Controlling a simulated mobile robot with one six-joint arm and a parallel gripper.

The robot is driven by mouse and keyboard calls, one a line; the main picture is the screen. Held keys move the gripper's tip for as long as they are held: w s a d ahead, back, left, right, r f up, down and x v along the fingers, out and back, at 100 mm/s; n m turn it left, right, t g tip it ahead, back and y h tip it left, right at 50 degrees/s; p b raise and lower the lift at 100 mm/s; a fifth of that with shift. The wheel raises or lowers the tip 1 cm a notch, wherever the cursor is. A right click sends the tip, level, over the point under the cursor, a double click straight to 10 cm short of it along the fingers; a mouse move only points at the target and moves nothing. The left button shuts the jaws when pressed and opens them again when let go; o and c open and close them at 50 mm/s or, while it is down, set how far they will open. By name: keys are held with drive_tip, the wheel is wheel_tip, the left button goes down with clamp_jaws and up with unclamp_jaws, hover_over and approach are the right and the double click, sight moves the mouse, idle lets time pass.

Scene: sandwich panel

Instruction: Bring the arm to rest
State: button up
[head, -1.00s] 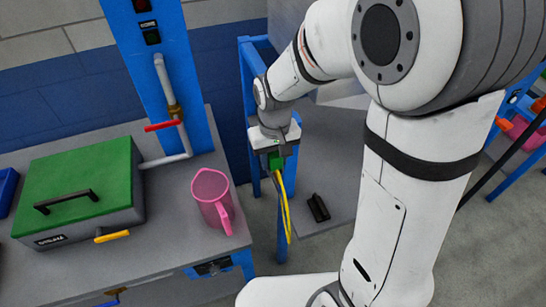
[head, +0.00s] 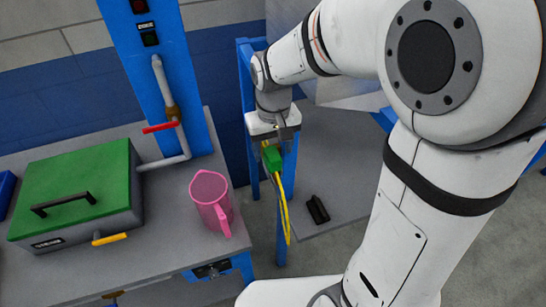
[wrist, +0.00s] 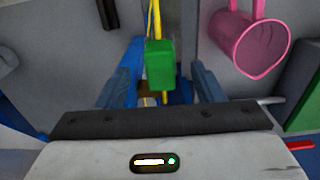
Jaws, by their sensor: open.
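My gripper (head: 272,146) points down beside a blue frame post, to the right of the left-hand bench. In the wrist view its two dark blue fingers (wrist: 163,84) stand apart. A small green block (head: 271,158) with yellow cables (head: 285,212) shows at the fingertips. In the wrist view the green block (wrist: 160,64) lies between the fingers, with visible gaps on both sides. I cannot tell what holds it up. My white arm fills the right of the head view.
A pink jug (head: 212,203) stands near the right edge of the left bench (head: 165,262). A green-lidded press (head: 75,190) and a blue column (head: 190,75) with a red-handled pipe are farther left. A black object (head: 317,209) lies on the grey surface (head: 345,160) behind my arm.

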drive_tip(key=shift+r, duration=1.6)
drive_tip(key=s+d+r+m+t, duration=0.3)
drive_tip(key=s+d, duration=0.9)
drive_tip(key=shift+s+r, duration=0.2)
drive_tip(key=shift+r, duration=0.15)
